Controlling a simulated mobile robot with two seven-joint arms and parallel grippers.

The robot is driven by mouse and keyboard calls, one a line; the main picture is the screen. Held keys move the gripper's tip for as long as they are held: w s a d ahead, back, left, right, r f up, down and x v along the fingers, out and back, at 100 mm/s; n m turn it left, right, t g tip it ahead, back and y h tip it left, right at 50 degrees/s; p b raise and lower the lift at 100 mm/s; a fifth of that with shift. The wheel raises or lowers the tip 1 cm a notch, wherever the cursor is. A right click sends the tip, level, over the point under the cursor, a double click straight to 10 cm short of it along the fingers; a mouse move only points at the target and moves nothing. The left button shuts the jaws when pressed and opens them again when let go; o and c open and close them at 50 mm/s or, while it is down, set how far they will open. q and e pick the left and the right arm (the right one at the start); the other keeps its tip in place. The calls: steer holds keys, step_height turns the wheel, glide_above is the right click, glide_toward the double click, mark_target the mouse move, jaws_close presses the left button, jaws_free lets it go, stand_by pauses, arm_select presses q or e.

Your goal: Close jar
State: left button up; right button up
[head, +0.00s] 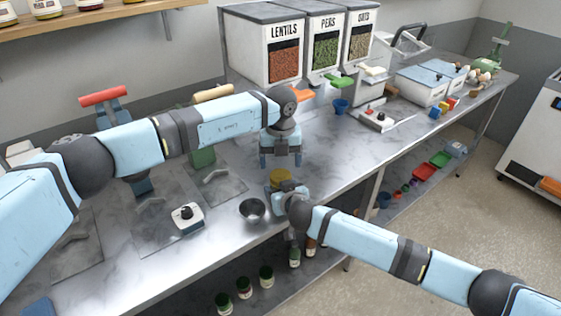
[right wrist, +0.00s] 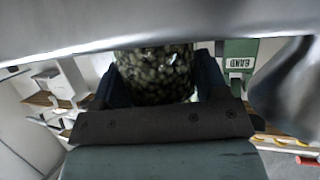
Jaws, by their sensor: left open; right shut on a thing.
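A jar with a yellow top (head: 281,176) stands at the counter's front edge in the head view; most of its body is hidden there by my right gripper. My right gripper (head: 283,190) is shut on the jar from the front. In the right wrist view the clear jar (right wrist: 158,75), full of dark green pieces, sits between the two fingers (right wrist: 158,85). My left gripper (head: 281,160) is open, points down and hangs just above the yellow top. I cannot tell if the yellow top is a seated lid.
A metal bowl (head: 252,210) stands close left of the jar, and a small white timer-like device (head: 187,217) farther left. Dispensers of lentils (head: 284,62), peas and oats stand behind. Several jars (head: 244,287) are on the lower shelf.

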mark_target(281, 175)
arm_select(q)
step_height(281, 175, up, 4)
steer(key=n, duration=0.6)
steer(key=shift+f, duration=0.25)
steer(key=shift+f, duration=0.15)
step_height(281, 175, down, 8)
steer(key=shift+r, duration=0.15)
steer(key=c, duration=0.9)
steer(key=m, duration=0.6)
